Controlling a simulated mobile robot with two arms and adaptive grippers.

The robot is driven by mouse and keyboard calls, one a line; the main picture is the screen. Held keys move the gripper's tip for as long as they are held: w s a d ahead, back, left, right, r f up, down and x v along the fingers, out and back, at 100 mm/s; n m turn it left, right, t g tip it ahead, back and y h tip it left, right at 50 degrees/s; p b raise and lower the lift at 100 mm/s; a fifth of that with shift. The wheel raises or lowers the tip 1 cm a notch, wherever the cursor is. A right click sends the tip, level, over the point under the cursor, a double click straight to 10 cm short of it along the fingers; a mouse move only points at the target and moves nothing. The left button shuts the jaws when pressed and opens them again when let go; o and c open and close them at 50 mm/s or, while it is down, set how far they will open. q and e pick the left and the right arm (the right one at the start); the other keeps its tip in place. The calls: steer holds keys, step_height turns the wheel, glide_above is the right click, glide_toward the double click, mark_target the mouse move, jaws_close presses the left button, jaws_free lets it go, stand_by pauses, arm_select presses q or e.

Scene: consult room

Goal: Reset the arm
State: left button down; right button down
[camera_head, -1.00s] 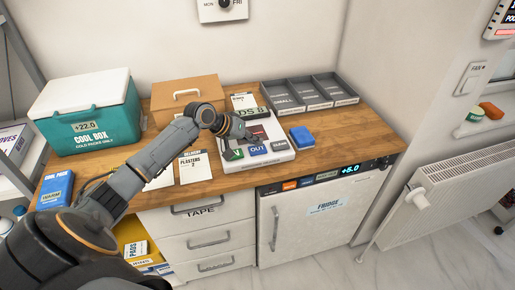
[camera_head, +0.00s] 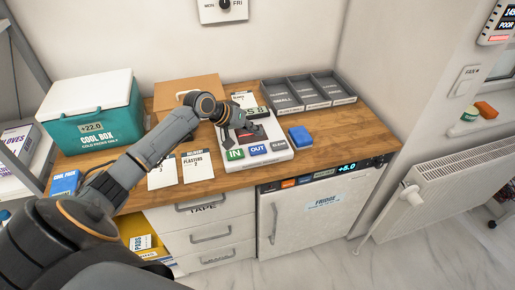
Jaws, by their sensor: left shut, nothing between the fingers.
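My left arm comes in from the lower left and reaches over the wooden counter (camera_head: 335,131). My left gripper (camera_head: 238,121) is shut and empty, at the back-left part of a white panel (camera_head: 284,156) with green IN, blue OUT and grey labels. It partly hides the panel and a card behind it. I cannot tell whether it touches the panel. My right gripper is not in view.
A cool box (camera_head: 92,128) stands at the left and a brown box (camera_head: 187,86) behind my arm. A three-part grey tray (camera_head: 307,105) is at the back right. A blue block (camera_head: 300,136) lies right of the panel.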

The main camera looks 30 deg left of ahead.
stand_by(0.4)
arm_select(q)
steer(key=s+d+f+m+g, duration=0.2)
steer(key=s+d+f+m, duration=0.1)
steer(key=s+d+f, duration=0.45)
steer(key=s+d+f+m+g, duration=0.1)
steer(key=s+d+f+m, duration=0.1)
steer(key=s+d+f, duration=0.5)
steer(key=s+d+r+g+y, duration=0.1)
steer(key=s+d+r+y, duration=0.15)
steer(key=s, duration=0.75)
steer(key=s+d+r+y, duration=0.1)
steer(key=s+r+y, duration=0.15)
steer(key=s, duration=0.75)
step_height(320, 180, down, 29)
steer(key=g+b, duration=0.2)
steer(key=b, duration=0.1)
steer(key=s+a+f+g+b, duration=0.1)
steer(key=s+a+f+b, duration=0.1)
steer(key=s+f, duration=1.5)
step_height(320, 180, down, 2)
steer(key=shift+s+a+m+h+b, duration=0.2)
steer(key=shift+a+m+h+b, duration=0.15)
steer(key=shift+a, duration=0.35)
